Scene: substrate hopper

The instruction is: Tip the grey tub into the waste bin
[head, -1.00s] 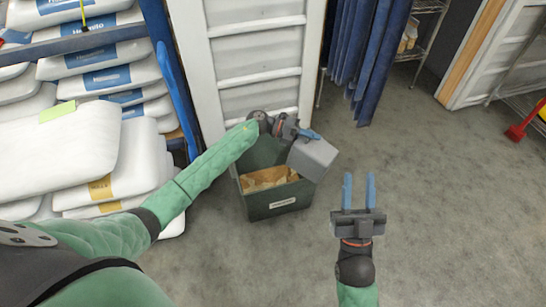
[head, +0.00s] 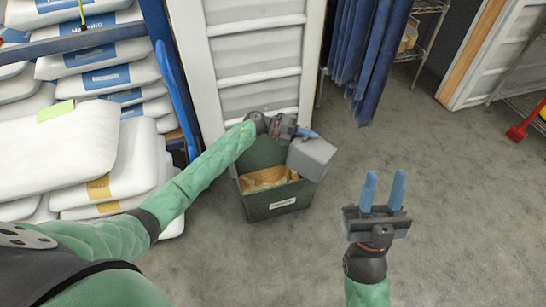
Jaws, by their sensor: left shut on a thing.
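The grey tub (head: 313,157) is tilted over the right side of the dark green waste bin (head: 277,207). My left gripper (head: 308,134) is shut on the tub at its upper edge. The tub's inside is turned away, so I cannot tell whether anything is in it. The bin stands on the floor with crumpled tan material (head: 265,178) inside. My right gripper (head: 383,190) is open and empty, over the floor to the right of the bin and apart from it.
White sacks (head: 60,160) are stacked at the left by a blue rack post. A white panelled door (head: 257,60) stands behind the bin. Blue strips (head: 355,50) hang to its right. A red tool (head: 518,133) lies at the far right.

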